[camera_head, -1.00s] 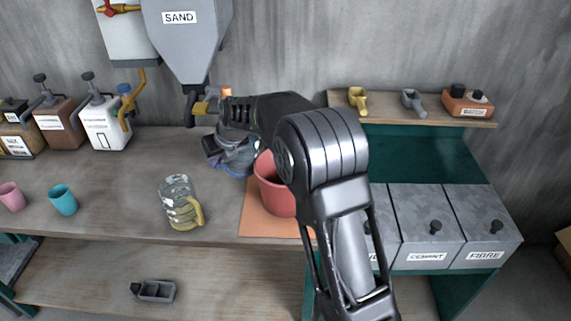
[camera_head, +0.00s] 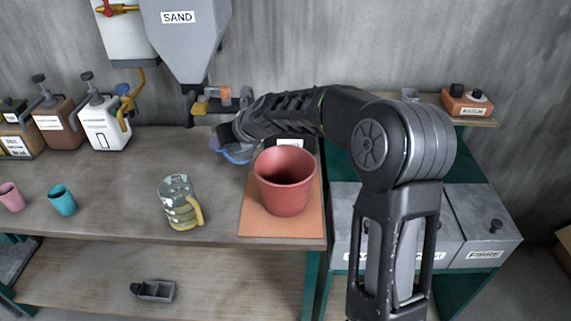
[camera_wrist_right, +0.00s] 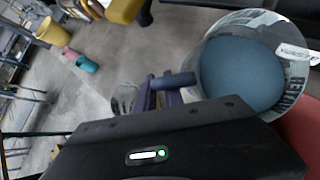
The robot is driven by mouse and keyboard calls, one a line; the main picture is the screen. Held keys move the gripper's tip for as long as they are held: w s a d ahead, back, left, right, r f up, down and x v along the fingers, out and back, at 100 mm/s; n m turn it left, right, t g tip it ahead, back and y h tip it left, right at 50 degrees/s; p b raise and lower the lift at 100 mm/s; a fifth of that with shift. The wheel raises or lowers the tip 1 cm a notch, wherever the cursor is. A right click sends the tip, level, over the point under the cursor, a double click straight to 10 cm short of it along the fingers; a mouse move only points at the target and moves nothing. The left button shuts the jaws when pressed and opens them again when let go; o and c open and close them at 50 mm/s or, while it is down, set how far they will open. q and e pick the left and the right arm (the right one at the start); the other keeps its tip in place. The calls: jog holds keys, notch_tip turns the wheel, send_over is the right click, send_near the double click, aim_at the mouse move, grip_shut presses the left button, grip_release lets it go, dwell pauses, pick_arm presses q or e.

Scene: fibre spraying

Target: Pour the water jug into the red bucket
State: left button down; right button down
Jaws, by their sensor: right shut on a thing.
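The red bucket (camera_head: 286,181) stands upright and looks empty on an orange mat (camera_head: 255,226) on the bench. My right gripper (camera_head: 229,134) is behind and to the left of the bucket, partly hidden by its own arm. In the right wrist view the round, clear jug (camera_wrist_right: 240,75) has blue contents, with red at the lower right edge. A second glass jug with a yellow handle (camera_head: 180,203) stands on the bench.
Pink (camera_head: 11,197) and teal (camera_head: 62,200) cups stand at the left, with pump containers (camera_head: 104,123) behind. The SAND hopper (camera_head: 187,40) hangs above. Grey lidded bins (camera_head: 475,215) are at the right. A grey scoop (camera_head: 153,291) lies on the lower shelf.

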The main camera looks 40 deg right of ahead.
jog(key=shift+w+d+r+t, duration=0.1)
jog(key=shift+w+r+t, duration=0.05)
jog(key=shift+t, duration=0.15)
jog(key=shift+d+r+n+y, duration=0.1)
jog(key=shift+d+n+y, duration=0.05)
jog(key=shift+n+y, duration=0.25)
jog(key=shift+t, duration=0.3)
jog(key=shift+s+d+n, duration=0.15)
jog(key=shift+s+n, duration=0.15)
jog(key=shift+s, duration=0.15)
jog(key=shift+t+y, duration=0.3)
jog(key=shift+y, duration=0.1)
